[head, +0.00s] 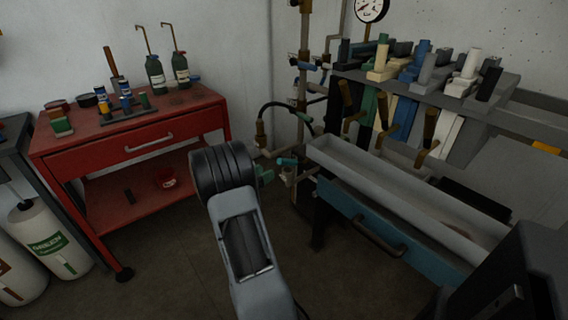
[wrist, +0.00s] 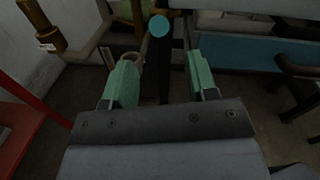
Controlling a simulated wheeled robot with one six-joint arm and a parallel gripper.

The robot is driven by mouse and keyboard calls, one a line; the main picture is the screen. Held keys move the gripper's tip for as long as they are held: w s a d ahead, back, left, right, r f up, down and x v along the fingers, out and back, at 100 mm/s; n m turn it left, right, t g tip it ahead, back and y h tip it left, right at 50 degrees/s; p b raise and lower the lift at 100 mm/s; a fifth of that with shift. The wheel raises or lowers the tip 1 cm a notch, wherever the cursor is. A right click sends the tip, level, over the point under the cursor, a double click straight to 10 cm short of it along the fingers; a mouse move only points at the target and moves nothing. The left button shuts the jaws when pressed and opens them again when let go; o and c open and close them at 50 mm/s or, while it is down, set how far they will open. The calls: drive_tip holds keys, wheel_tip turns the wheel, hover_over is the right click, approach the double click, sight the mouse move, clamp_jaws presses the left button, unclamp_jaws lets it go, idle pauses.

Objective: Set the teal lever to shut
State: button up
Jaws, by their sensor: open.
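The teal lever (head: 287,161) sticks out sideways from pipework near the wall corner, just left of the grey trough. In the wrist view the lever's round teal end (wrist: 159,27) faces me, ahead of the fingertips and roughly between them. My gripper (wrist: 162,62) has two green fingers, spread apart with nothing between them. In the head view one green finger (head: 265,175) shows just left of the lever; my arm hides the rest. I cannot tell whether it touches the lever. The lever's pivot is not clear.
A brass pipe fitting (wrist: 45,38) stands left of my fingers. The blue drawer (head: 350,215) under the grey trough (head: 400,190) lies to the right. A red cart (head: 130,140) with bottles and tools stands at the left. Some floor is open between them.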

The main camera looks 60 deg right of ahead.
sight(284, 161)
drive_tip(key=b+x, duration=0.1)
drive_tip(key=x, duration=0.9)
drive_tip(key=shift+s, duration=0.1)
drive_tip(key=shift+c, duration=0.3)
clamp_jaws()
